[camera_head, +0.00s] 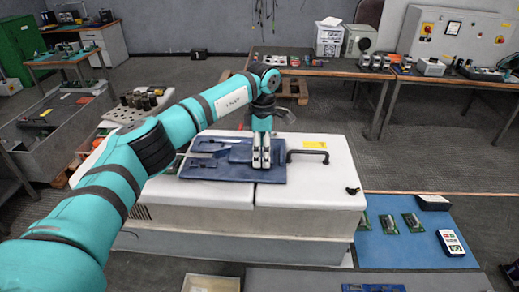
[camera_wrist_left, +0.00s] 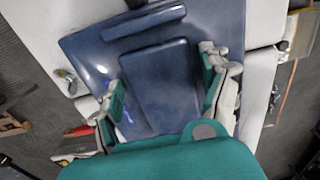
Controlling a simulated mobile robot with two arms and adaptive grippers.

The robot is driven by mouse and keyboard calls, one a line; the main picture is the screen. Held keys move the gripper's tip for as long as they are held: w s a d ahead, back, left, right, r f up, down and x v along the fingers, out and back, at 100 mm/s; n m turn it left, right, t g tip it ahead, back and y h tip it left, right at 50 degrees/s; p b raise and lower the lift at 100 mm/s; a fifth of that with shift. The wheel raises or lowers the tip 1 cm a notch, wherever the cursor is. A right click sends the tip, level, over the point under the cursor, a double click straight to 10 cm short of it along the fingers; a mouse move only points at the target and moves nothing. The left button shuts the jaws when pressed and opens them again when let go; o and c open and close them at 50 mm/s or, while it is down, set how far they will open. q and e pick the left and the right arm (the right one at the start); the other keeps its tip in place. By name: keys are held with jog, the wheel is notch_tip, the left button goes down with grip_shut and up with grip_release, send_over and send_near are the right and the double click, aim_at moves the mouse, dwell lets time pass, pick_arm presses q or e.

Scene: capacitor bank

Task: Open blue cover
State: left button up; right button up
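The blue cover (camera_head: 215,172) lies flat on top of a white cabinet (camera_head: 320,185), with a raised part on its surface. My left gripper (camera_head: 261,158) points down over the right part of the cover in the head view. In the left wrist view its two fingers are spread apart, with the blue cover (camera_wrist_left: 155,85) and its raised block between and below them. The gripper looks empty; I cannot tell whether the fingertips touch the cover. A black handle (camera_head: 308,153) stands on the cabinet just right of the gripper. My right gripper does not show.
A blue mat (camera_head: 395,250) with several circuit boards and a white device (camera_head: 451,242) lies at the lower right. A wooden workbench (camera_head: 320,70) stands behind the cabinet. My left arm spans the left part of the head view. Grey floor is free at the right behind the cabinet.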

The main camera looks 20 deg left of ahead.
pick_arm(q)
jog(key=shift+o, duration=1.2)
jog(key=shift+w+d, duration=0.1)
jog(key=shift+d, duration=0.05)
jog(key=shift+a+r, duration=0.15)
jog(key=shift+a, duration=0.05)
notch_tip(320, 180, up, 12)
jog(key=shift+d+f, duration=0.1)
jog(key=shift+f, duration=0.15)
